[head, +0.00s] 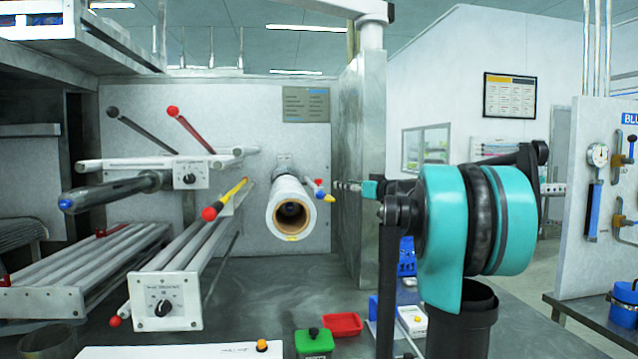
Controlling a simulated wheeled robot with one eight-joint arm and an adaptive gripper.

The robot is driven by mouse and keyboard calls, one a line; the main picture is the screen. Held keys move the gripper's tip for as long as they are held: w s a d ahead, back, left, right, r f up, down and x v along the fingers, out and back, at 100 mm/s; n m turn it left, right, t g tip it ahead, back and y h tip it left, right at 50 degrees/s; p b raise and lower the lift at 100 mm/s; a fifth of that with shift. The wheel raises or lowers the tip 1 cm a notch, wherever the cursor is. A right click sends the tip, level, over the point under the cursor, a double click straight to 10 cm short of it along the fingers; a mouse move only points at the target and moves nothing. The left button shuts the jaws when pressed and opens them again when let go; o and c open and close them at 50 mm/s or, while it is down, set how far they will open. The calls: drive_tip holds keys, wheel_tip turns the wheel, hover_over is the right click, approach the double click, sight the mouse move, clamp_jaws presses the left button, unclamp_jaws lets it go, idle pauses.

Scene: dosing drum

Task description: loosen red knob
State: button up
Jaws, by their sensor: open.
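A white drum-like cylinder (290,207) with an open brown-rimmed end faces me from the back panel. A small red knob (319,182) sits at its right side, just above blue and yellow parts. My gripper (338,186) is small in view, just right of the small red knob, pointing left. It is open and appears empty; whether it touches anything there is unclear.
Rail units with dials (165,301) stand at the left, and a blue-tipped bar (110,192) sticks out above them. A green box (314,342) and a red tray (342,324) lie on the dark bench. A metal partition (362,170) stands behind my gripper.

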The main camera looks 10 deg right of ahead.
sight(321, 181)
drive_tip(key=x, duration=1.5)
drive_tip(key=shift+w+a, duration=0.25)
drive_tip(key=shift+w, duration=0.05)
clamp_jaws()
